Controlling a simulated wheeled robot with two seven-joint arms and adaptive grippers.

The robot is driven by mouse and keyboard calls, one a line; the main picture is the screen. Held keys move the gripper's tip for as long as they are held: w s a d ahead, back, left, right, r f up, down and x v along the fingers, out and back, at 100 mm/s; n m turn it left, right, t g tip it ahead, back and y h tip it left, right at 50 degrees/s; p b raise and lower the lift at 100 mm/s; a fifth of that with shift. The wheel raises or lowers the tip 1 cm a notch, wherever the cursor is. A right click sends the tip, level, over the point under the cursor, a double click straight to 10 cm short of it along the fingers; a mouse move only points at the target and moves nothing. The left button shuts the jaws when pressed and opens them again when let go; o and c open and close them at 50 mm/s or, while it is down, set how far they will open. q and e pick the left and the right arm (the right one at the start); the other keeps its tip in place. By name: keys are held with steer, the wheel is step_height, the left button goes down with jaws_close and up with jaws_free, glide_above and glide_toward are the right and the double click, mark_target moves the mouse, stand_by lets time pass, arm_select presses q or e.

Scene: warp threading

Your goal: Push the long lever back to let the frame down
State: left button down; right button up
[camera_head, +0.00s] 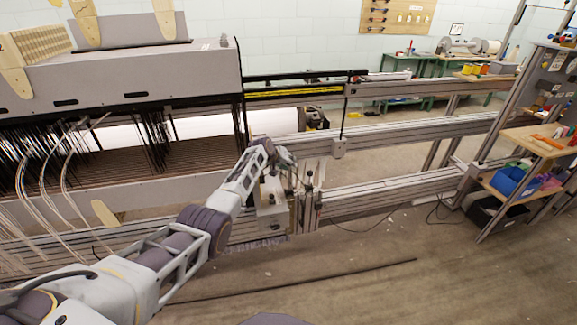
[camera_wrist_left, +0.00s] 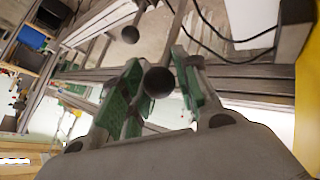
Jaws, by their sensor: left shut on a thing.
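My left gripper (camera_head: 284,160) reaches over the lever mount at the middle of the rails. In the left wrist view, its green-padded fingers (camera_wrist_left: 160,85) are shut around a dark round knob (camera_wrist_left: 158,81), which looks like a lever's end. A second dark knob (camera_wrist_left: 130,34) stands apart beyond the fingertips. In the head view a black-knobbed lever (camera_head: 309,174) stands upright just right of my gripper; the held knob is mostly hidden there. I cannot tell which part is the frame. The right gripper is not in view.
A large grey machine housing (camera_head: 130,75) with dark hanging wires fills the left, and pale threads (camera_head: 45,170) hang in front. Metal rails (camera_head: 400,135) run right to a shelf rack with a blue bin (camera_head: 512,180). A dark rod (camera_head: 300,283) lies on the floor; the floor in front is otherwise mostly clear.

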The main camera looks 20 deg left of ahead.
arm_select(q)
steer(key=shift+w+d+r, duration=0.2)
steer(key=shift+d, duration=0.1)
steer(key=shift+r, duration=0.1)
steer(key=c, duration=1.4)
jaws_free()
steer(key=shift+w, duration=0.15)
steer(key=shift+o, duration=1.4)
steer(key=shift+w+f, duration=0.1)
steer(key=shift+f, duration=0.1)
steer(key=shift+w+d+f, duration=0.1)
steer(key=shift+w+f, duration=0.05)
steer(key=shift+f, duration=0.1)
steer(key=shift+a, duration=0.2)
